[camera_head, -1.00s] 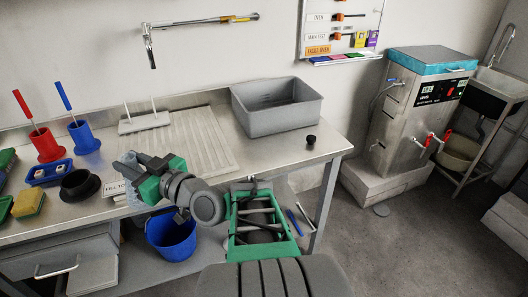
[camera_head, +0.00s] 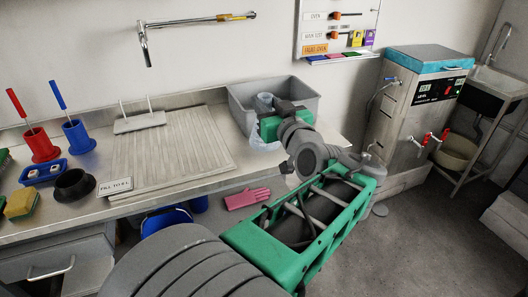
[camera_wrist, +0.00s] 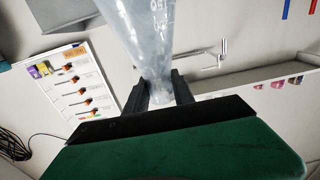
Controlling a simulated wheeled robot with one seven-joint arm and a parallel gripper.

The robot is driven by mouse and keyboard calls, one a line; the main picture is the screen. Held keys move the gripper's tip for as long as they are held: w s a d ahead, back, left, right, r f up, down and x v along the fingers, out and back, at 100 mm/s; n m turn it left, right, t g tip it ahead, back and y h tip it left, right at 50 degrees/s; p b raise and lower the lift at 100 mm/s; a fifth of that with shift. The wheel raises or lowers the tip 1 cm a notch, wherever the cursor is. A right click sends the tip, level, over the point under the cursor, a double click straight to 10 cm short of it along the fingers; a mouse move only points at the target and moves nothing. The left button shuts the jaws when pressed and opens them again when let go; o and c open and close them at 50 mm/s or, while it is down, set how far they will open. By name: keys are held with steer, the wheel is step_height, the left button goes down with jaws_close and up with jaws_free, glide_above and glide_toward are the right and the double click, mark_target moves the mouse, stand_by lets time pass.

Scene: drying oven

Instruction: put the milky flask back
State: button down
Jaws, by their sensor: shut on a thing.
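The milky flask (camera_wrist: 152,35) is translucent and whitish, with graduation marks. In the wrist view my gripper (camera_wrist: 160,97) is shut on its narrow neck, and the wider body extends away beyond the fingers. In the head view my gripper (camera_head: 285,108) is at the front of the grey tub on the bench. The flask's pale body (camera_head: 262,145) shows just below it, overlapping the tub's front and the bench edge. The gripper hides part of the flask, and I cannot tell its exact tilt or whether it touches the tub.
The grey tub (camera_head: 305,88) stands at the bench's right end. Left of it are a ribbed drainboard (camera_head: 180,155), a white two-peg stand (camera_head: 140,123), a black round holder (camera_head: 75,184) and red and blue brush holders. A steel water bath (camera_head: 412,120) stands right.

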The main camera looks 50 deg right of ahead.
steer(key=shift+s+d+r, duration=0.1)
steer(key=shift+s+d, duration=0.2)
steer(key=shift+s, duration=0.1)
steer(key=shift+d, duration=0.2)
steer(key=w+d+f+b, duration=0.1)
steer(key=w+d+f, duration=0.8)
steer(key=f, duration=0.4)
steer(key=shift+w+d, duration=0.25)
steer(key=shift+d, duration=0.2)
steer(key=shift+f, duration=0.15)
steer(key=c, duration=1.1)
jaws_free()
steer(key=shift+o, duration=0.2)
